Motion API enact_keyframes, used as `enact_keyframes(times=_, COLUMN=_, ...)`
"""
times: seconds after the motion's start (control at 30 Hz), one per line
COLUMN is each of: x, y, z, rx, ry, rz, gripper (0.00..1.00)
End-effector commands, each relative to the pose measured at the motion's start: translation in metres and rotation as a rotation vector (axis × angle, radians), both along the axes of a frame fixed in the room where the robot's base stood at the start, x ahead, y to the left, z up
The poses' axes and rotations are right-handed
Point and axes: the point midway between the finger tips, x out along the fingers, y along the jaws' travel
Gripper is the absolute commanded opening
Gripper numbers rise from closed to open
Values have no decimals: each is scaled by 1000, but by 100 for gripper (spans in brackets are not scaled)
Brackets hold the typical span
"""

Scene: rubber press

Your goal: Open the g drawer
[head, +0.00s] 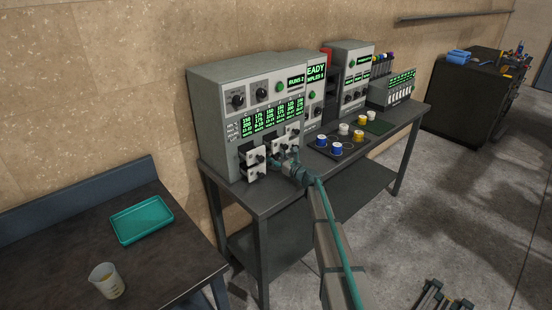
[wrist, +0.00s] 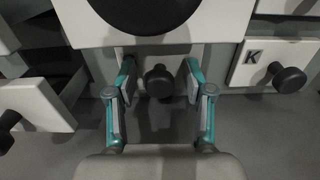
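The drawer machine (head: 215,110) stands on the bench in the head view, with small white drawer fronts and black knobs low on its face. My gripper (head: 286,163) is at these drawers. In the wrist view my gripper (wrist: 160,92) is open, its two teal fingers on either side of a black knob (wrist: 159,80) on a lower drawer. A gap shows between knob and fingers. That drawer's letter is hidden behind a nearer white drawer front (wrist: 210,22) with a large black knob above. I see no letter G, so I cannot tell which drawer is g.
A drawer marked K (wrist: 275,62) is right of my fingers; another white drawer front (wrist: 38,104) juts out at left. In the head view, a mat (head: 345,150) with several jars lies right of the machine. A teal tray (head: 142,219) and beaker (head: 106,281) stand on the left table.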

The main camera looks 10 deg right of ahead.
Motion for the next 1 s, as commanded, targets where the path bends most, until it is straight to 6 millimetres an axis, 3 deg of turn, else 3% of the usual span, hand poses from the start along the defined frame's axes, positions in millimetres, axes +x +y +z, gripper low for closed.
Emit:
enact_keyframes(times=0.03, x=0, y=0, z=0, rx=0, ry=0, rz=0, gripper=44)
enact_keyframes(times=0.3, x=0, y=0, z=0, rx=0, ry=0, rz=0, gripper=0)
enact_keyframes(times=0.6, x=-2, y=-1, z=0, rx=0, ry=0, rz=0, gripper=0)
enact_keyframes(times=0.87, x=-35, y=-21, z=-2, rx=-2, ry=-1, rz=-1, gripper=0)
enact_keyframes(times=1.0, x=-36, y=-23, z=0, rx=-1, ry=-1, rz=0, gripper=0)
